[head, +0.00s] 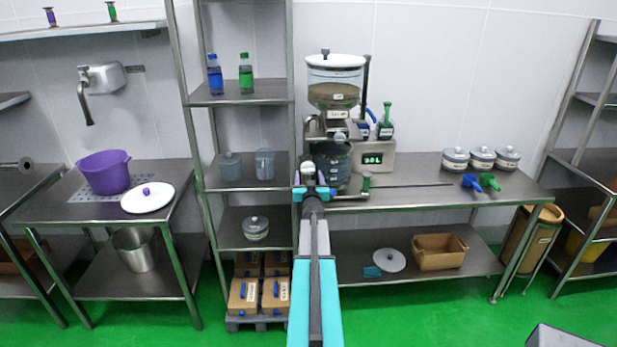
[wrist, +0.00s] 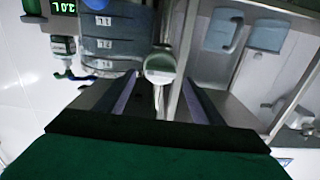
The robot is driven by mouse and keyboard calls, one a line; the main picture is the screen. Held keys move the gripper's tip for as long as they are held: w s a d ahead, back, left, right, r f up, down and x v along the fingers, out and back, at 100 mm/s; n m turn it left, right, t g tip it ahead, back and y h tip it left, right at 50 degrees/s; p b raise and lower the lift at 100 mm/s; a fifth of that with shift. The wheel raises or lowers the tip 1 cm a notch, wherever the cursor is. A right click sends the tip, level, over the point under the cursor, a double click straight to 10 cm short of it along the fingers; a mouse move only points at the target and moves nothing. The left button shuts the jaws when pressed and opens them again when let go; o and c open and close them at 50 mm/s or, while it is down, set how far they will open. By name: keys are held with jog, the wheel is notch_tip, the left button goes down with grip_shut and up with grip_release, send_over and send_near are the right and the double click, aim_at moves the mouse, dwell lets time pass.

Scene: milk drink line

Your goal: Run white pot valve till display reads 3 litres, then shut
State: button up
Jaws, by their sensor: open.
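A tall dispenser (head: 335,95) with a white lid and a see-through tank stands on the middle bench. A dark banded vessel (head: 333,165) stands below it; its numbered bands show in the wrist view (wrist: 110,45). The green display (head: 373,160) beside it reads 2.0 L, clearer in the wrist view (wrist: 66,5). My gripper (head: 314,190) is in front of the vessel. In the wrist view my gripper (wrist: 160,108) is open, with a pale round knob (wrist: 160,66) ahead between its fingers. I cannot tell whether they touch, or whether this is the white valve's handle.
A shelf rack (head: 244,98) stands close on the left. Several lidded pots (head: 481,157) stand at the bench's right, near blue and green valve pieces (head: 480,182). The bench middle is mostly clear.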

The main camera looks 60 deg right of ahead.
jog(key=b+v, duration=0.3)
jog(key=v, duration=0.7)
jog(key=shift+s+a, duration=0.2)
jog(key=shift+a, duration=0.1)
dwell(0.7)
